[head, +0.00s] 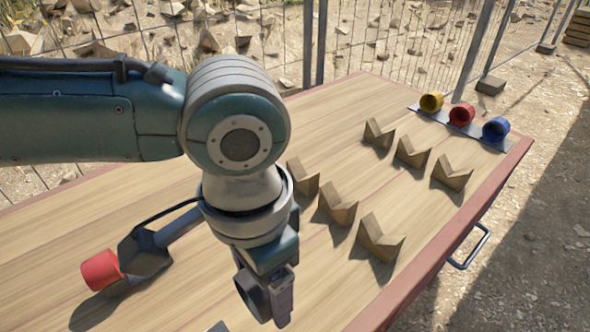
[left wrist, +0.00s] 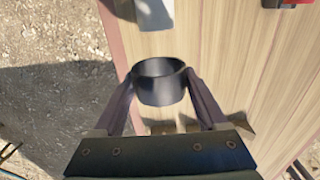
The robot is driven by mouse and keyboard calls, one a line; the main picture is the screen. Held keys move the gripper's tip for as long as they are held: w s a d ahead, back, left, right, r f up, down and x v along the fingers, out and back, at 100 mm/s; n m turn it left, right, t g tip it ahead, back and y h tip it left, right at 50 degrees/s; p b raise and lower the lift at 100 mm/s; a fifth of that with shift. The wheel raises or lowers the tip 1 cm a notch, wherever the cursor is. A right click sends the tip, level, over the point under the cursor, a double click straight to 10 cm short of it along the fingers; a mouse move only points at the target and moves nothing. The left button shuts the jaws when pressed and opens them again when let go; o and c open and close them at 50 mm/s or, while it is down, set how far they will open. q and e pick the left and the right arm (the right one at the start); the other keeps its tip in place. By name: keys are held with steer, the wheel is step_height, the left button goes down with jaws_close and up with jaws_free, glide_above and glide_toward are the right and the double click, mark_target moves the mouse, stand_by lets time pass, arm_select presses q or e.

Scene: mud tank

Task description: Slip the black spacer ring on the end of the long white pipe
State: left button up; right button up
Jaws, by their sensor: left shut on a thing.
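My left gripper (head: 264,300) is low over the front part of the table and shut on the black spacer ring (head: 250,294). In the left wrist view the ring (left wrist: 160,88) sits between the two fingertips, its round opening showing. I cannot make out the long white pipe for sure. A pale grey-white piece (left wrist: 155,12) at the top of the left wrist view may be part of it or a plate; I cannot tell. My right gripper is not in view.
Several wooden V-blocks, such as this front one (head: 379,238), stand in two rows on the wooden table (head: 330,100). Yellow (head: 431,102), red (head: 461,116) and blue (head: 496,129) rings are at the far right corner. A red cylinder (head: 101,270) is at left.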

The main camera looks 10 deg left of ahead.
mark_target(253, 308)
arm_select(q)
steer(key=f+b, duration=0.4)
steer(key=shift+s+a+f, duration=0.25)
steer(key=shift+f, duration=0.05)
steer(key=shift+s+a+f, duration=0.15)
steer(key=shift+f, duration=0.25)
steer(key=shift+s+a+f, duration=0.1)
steer(key=shift+s+f, duration=0.05)
steer(key=shift+f, duration=0.25)
stand_by(0.7)
steer(key=shift+p, duration=0.4)
steer(key=shift+s+a+p, duration=0.5)
steer(key=shift+s+p, duration=0.2)
steer(key=shift+p, duration=0.15)
steer(key=shift+s+a+p, duration=0.95)
steer(key=shift+s+p, duration=0.25)
steer(key=shift+p, duration=0.1)
steer(key=shift+s+a+p, duration=0.3)
steer(key=shift+s+p, duration=0.1)
